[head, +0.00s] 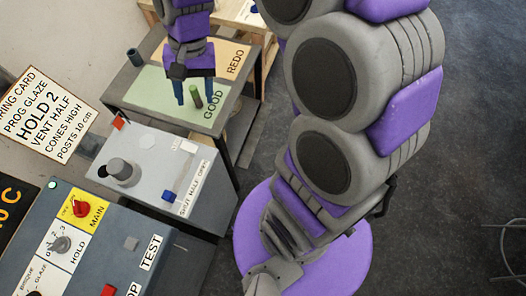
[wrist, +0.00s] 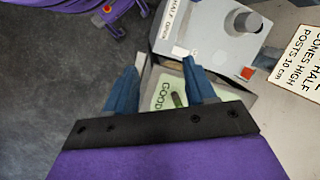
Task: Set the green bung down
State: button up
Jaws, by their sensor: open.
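The green bung (head: 196,96) is a small dark green cylinder on the pale green GOOD area (head: 150,95) of the dark-framed table. It looks upright in the head view. In the wrist view the bung (wrist: 178,99) shows beside the word GOOD, below the fingertips. My gripper (head: 195,90) points down over the GOOD area, its two blue fingers spread, one on each side of the bung in the head view. My gripper (wrist: 164,60) shows open in the wrist view, with a gap between the bung and each finger. Whether the fingertips touch the pad is unclear.
A dark blue cylinder (head: 134,57) stands at the table's left corner. The orange REDO area (head: 228,58) lies beside GOOD. A grey box (head: 150,168) with a round post, a red part and a blue-handled slider stands in front. A switch panel (head: 85,245) is nearer.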

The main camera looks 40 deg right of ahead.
jog(key=s+d+f+n+h, duration=0.1)
jog(key=s+d+n, duration=0.1)
jog(key=s, duration=0.8)
jog(key=s+d+f+n+h, duration=0.1)
jog(key=s+d+n, duration=0.1)
jog(key=s, duration=0.8)
jog(key=shift+s+n+h, duration=0.2)
jog(key=shift+n+h, duration=0.1)
jog(key=shift+n, duration=0.2)
jog(key=shift+c, duration=1.2)
jog(key=shift+a, duration=0.15)
